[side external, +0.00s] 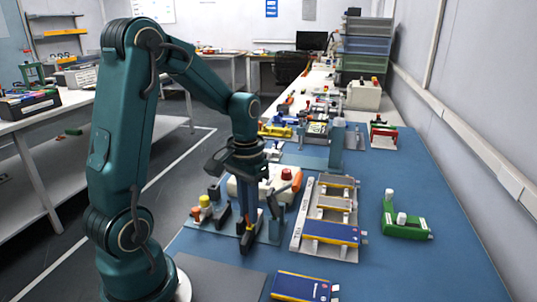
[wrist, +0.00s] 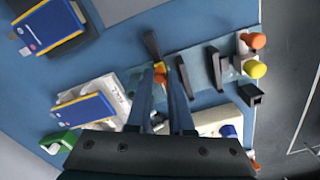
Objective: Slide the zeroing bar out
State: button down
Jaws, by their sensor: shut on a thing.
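My gripper (side external: 250,222) points down over a small test fixture on the blue mat. Its two long fingers (wrist: 165,75) close in on a small orange-and-yellow part in the wrist view. A dark bar (wrist: 152,45) lies at the fingertips, and its dark end (side external: 247,242) also shows below the fingers in the side view. I take this bar to be the zeroing bar; the fingers hide where they grip it. The fixture has a teal-grey base plate (wrist: 198,68), dark upright brackets (wrist: 216,68), an orange knob (wrist: 254,41) and a yellow knob (wrist: 256,69).
Right of the fixture stands a pale rack (side external: 298,232) with several pouch cells, the front one blue and yellow (side external: 332,233). Another blue cell (side external: 301,287) lies at the front. A green clamp-like device (side external: 405,222) stands at right. A white unit with a red button (side external: 262,185) is behind.

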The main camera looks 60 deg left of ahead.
jog(key=shift+s+d, duration=1.7)
jog(key=shift+s, duration=0.05)
jog(key=c, duration=0.8)
grip_release()
notch_tip(320, 180, up, 5)
jog(key=shift+r, duration=0.1)
